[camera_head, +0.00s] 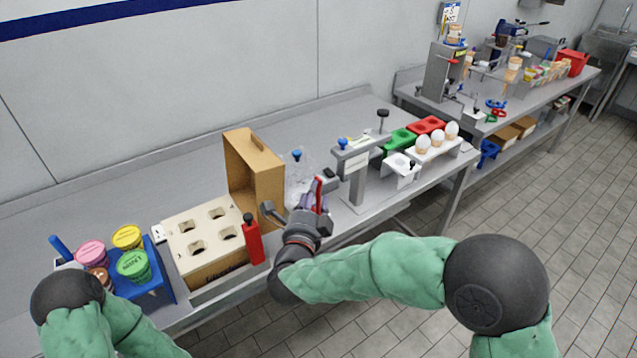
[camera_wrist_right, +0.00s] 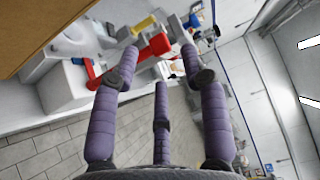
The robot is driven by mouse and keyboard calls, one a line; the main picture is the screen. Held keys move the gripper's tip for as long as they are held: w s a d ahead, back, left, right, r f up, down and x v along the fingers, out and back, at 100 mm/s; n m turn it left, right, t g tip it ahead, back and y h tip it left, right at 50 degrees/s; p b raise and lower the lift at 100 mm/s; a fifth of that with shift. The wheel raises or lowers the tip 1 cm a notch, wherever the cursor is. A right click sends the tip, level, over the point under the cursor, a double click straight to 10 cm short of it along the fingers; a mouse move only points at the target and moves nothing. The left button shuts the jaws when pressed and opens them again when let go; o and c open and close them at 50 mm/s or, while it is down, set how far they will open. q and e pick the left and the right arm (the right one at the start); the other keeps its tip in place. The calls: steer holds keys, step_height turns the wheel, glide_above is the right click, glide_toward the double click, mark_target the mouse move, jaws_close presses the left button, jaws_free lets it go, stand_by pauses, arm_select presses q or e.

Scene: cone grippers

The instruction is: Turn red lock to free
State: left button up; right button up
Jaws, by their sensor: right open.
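A red lever, apparently the red lock (camera_head: 319,190), stands beside the grey metal stand on the bench, at the purple fingers of my right gripper (camera_head: 311,205). In the right wrist view, a red bar (camera_wrist_right: 155,46) lies at the far end of the fingers, partly covered by one fingertip. My right gripper (camera_wrist_right: 166,72) is open there, its fingers spread on either side of the bar. I cannot tell whether a finger touches it. A second red piece (camera_wrist_right: 92,76) shows left of the fingers. My left arm shows at lower left, but its gripper is not in view.
A tan box (camera_head: 258,170) and a cone holder (camera_head: 190,228) stand left of the right gripper. A red bottle-like item (camera_head: 253,240) is close to my right forearm. The grey stand (camera_head: 358,170) is just right. Bare bench (camera_head: 120,180) lies behind.

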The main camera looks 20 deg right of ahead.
mark_target(318, 178)
steer(key=shift+b+x, duration=0.55)
steer(key=shift+x, duration=2.65)
jaws_close()
